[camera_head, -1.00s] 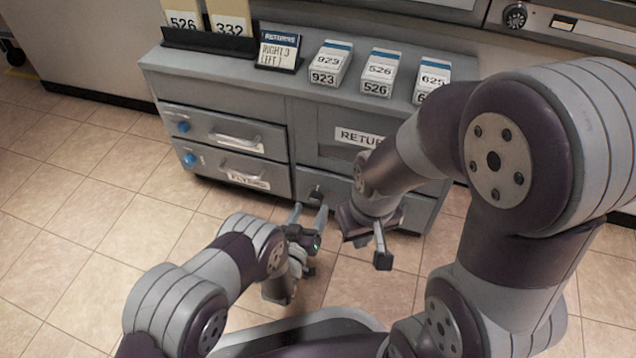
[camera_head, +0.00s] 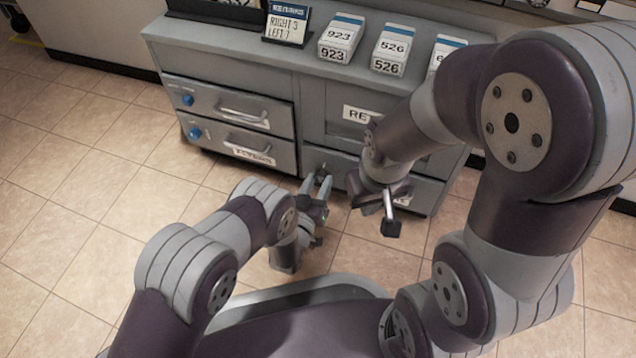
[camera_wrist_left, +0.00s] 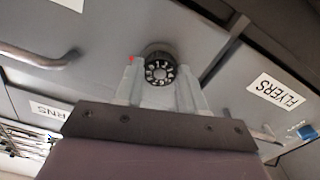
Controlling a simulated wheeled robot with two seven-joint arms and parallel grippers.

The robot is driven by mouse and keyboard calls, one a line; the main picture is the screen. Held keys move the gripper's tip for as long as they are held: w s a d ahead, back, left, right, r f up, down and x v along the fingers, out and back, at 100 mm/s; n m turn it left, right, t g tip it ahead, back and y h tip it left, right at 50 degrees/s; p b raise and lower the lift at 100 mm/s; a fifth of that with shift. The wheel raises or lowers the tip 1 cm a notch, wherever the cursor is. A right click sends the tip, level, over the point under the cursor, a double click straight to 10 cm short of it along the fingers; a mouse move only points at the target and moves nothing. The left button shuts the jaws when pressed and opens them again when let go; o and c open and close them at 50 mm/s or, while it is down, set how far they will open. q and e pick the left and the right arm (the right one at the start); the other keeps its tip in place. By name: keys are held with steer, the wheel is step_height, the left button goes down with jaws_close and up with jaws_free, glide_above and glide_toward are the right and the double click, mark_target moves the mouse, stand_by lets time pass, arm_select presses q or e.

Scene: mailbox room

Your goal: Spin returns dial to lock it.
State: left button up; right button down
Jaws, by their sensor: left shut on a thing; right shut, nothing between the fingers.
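The returns dial (camera_wrist_left: 160,72) is a black numbered knob on the grey cabinet's lower front. In the left wrist view it sits between the fingertips of my left gripper (camera_wrist_left: 158,85), one finger on each side. My left gripper (camera_head: 322,176) also shows in the head view, shut on the dial, which is mostly hidden there. My right gripper (camera_head: 390,222) hangs to the right, in front of the cabinet, shut and empty. A small black card holder (camera_head: 287,22) on the cabinet top reads "RIGHT 3 LEFT 7".
The grey cabinet (camera_head: 200,60) has flyer drawers with blue knobs and bar handles at left. A handle (camera_wrist_left: 40,58) shows near the dial in the left wrist view. Card boxes labelled 923 (camera_head: 340,38) and 526 (camera_head: 391,50) stand on top. Tiled floor (camera_head: 90,200) is clear at left.

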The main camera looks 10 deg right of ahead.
arm_select(q)
steer(key=m+p, duration=0.1)
steer(key=m, duration=0.2)
steer(key=shift+r, duration=0.1)
steer(key=m+p, duration=0.1)
steer(key=m, duration=0.3)
steer(key=shift+m+p, duration=0.3)
steer(key=shift+p, duration=0.05)
steer(key=m+p, duration=0.1)
steer(key=m, duration=0.3)
steer(key=shift+m, duration=0.3)
steer(key=m, duration=0.4)
steer(key=shift+p, duration=0.4)
steer(key=m, duration=0.5)
steer(key=shift+p, duration=0.3)
steer(key=m, duration=0.4)
steer(key=shift+m, duration=0.3)
steer(key=m, duration=0.4)
steer(key=shift+p, duration=0.4)
steer(key=shift+m, duration=2.5)
